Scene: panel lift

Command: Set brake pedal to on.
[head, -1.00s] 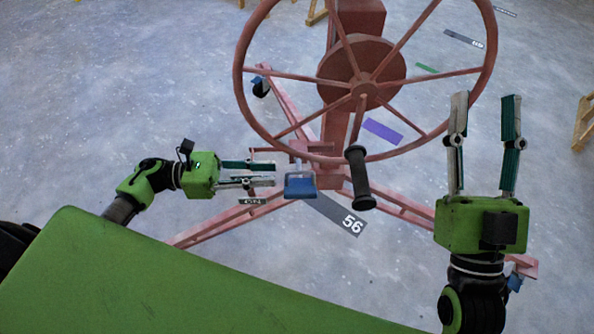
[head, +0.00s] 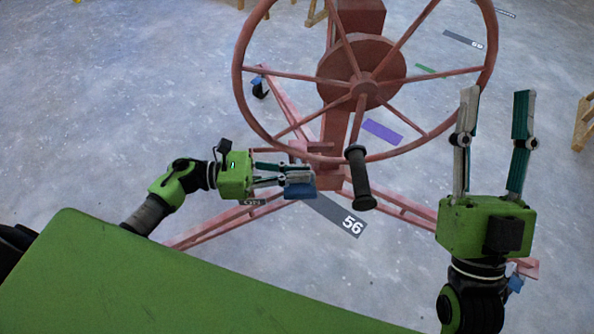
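The blue brake pedal (head: 300,192) sits low at the centre of the red panel lift (head: 330,178), below the large hand wheel (head: 362,88). My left gripper (head: 299,174) reaches in from the left with its fingertips over the pedal's upper part, hiding some of it. Its fingers look closer together at the tips, but I cannot tell if they touch the pedal or are fully shut. My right gripper (head: 496,92) points up at the right, open and empty, away from the pedal.
The wheel's black handle (head: 360,178) hangs just right of the pedal. Red base legs (head: 205,231) spread across the floor, with a caster (head: 260,87) at the upper left. A wooden stand (head: 584,122) is at the far right. Grey floor around is open.

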